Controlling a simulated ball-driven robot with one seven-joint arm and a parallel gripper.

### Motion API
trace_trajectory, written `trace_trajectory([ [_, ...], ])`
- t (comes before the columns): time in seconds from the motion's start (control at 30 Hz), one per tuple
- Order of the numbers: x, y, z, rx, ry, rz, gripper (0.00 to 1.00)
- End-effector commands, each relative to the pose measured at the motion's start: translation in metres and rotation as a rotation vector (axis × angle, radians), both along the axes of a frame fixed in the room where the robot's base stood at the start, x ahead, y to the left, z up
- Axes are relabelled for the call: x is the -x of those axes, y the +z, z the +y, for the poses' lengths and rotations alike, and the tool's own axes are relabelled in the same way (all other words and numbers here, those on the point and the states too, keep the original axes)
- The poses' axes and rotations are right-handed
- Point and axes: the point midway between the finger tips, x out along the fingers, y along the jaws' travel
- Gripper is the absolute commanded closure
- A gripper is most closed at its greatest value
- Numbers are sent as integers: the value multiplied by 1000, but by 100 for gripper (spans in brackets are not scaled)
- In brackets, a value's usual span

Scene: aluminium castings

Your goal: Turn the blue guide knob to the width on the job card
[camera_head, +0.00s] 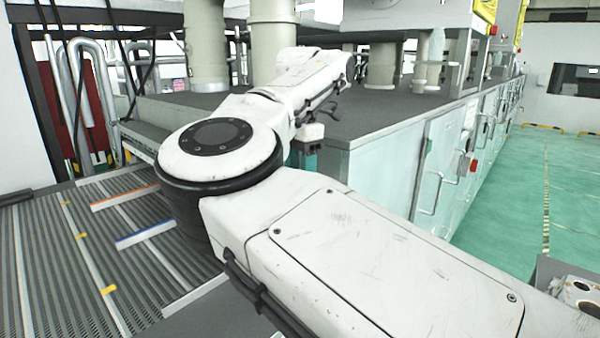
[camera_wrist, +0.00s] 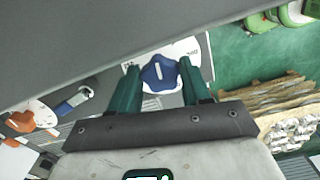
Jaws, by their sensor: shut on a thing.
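The blue knob (camera_wrist: 157,78) shows in the upper middle of the wrist view, with a pale pointer stripe on its face. It sits on a white plate (camera_wrist: 190,48) with small dark print and marks that I cannot read. My gripper (camera_wrist: 160,68) has its two dark green fingers on either side of the knob and is shut on it. In the head view my own white arm covers most of the middle, and I cannot make out the knob there. I cannot identify the job card in either view.
An orange knob (camera_wrist: 24,121) and a blue-ended grey lever (camera_wrist: 75,101) lie left in the wrist view. A grey surface fills its top. The head view shows a blue bar (camera_head: 146,235) and orange bar (camera_head: 125,197) over ribbed conveyor, and open green floor (camera_head: 520,220) right.

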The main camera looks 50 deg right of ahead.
Motion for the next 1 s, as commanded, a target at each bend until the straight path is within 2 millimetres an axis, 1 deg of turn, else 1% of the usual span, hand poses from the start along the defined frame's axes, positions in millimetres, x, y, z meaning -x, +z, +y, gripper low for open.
trace_trajectory([
  [0.2,-2,0,0,-1,202,-4,83],
  [0.5,-3,1,1,0,452,-5,83],
  [0.7,-3,1,1,1,571,-4,83],
  [1.0,-4,1,1,2,659,-4,83],
])
